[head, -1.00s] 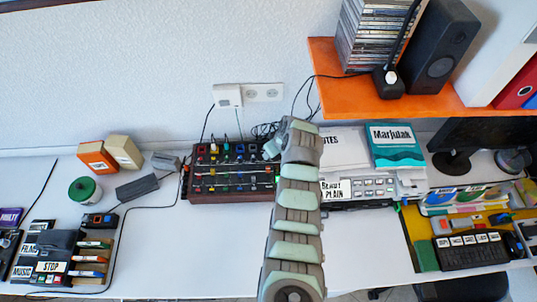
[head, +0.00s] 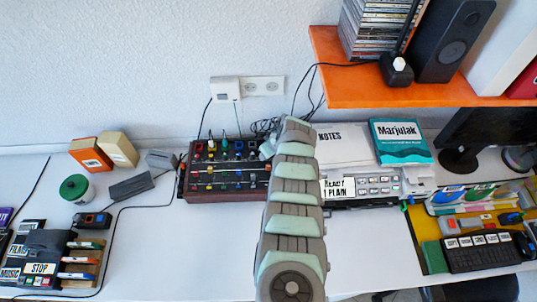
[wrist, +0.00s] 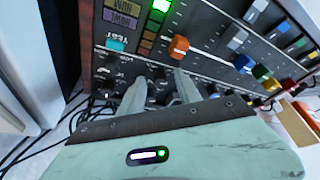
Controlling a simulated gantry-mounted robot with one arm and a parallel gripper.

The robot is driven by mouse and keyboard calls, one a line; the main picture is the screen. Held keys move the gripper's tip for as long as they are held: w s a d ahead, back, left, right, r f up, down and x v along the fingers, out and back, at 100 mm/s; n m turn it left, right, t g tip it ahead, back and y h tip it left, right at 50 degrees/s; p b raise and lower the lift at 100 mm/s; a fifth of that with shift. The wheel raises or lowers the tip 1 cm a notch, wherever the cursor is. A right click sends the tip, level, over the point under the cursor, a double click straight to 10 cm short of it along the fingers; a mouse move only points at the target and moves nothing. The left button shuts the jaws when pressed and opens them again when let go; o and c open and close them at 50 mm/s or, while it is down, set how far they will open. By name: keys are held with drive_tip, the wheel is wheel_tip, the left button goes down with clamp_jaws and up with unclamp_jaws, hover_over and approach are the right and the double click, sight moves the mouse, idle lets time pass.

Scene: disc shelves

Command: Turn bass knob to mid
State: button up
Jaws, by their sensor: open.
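The mixer (head: 228,196), a dark panel with a brown wooden front, stands on the desk against the wall. Its colored knobs and sliders show in the head view. My gripper is at its right end, with the fingers largely hidden by my arm in that view. In the wrist view my gripper (wrist: 160,92) is open, its two grey fingers reaching over small black knobs on the mixer panel (wrist: 215,55). A black knob (wrist: 159,76) shows between or just behind the fingertips. I cannot read which knob is the bass one, or tell whether the fingers touch it.
An orange slider cap (wrist: 178,47) and a cyan button (wrist: 116,45) are close to the fingers. Right of the mixer lie papers and a grey device (head: 362,188). An orange shelf (head: 350,97) overhangs at the right.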

drive_tip(key=shift+c, duration=0.2)
drive_tip(key=shift+r, duration=0.1)
clamp_jaws()
